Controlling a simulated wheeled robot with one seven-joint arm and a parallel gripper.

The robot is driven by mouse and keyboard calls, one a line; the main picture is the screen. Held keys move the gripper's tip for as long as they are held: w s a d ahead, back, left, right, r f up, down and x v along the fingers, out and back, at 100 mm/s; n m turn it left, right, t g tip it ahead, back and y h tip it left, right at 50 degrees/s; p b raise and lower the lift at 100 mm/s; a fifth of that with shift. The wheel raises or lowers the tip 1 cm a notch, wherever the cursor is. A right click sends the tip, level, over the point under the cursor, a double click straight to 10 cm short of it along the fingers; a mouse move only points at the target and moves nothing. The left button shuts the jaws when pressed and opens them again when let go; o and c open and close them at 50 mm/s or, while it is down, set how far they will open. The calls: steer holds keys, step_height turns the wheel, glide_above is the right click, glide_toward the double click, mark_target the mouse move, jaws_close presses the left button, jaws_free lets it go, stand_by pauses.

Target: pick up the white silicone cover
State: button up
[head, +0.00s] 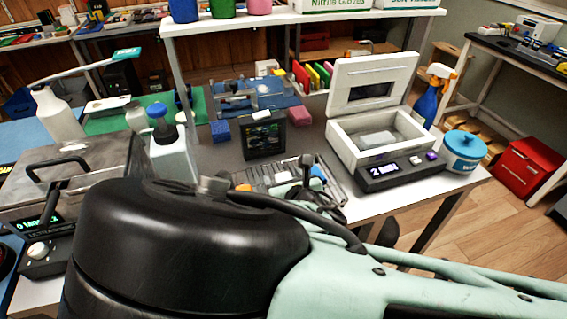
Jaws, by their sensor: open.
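A pale, rounded, flat thing (377,141) lies inside the open white box (345,142) on the grey table. It may be the white silicone cover, but its details are too small to be sure. The box's lid, with a dark window, stands raised at the back. My arm, black and pale green, fills the lower foreground. I cannot make out my gripper's fingertips; the arm hides part of the table's front.
A small display unit (407,171) stands before the box. A blue spray bottle (430,97) and a white-and-blue tub (464,151) stand to its right. A tray of parts (270,176) and a dark screen (264,137) lie left. A shelf (290,18) spans above.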

steer(key=c, duration=1)
steer(key=shift+c, duration=0.2)
steer(key=shift+r, duration=0.1)
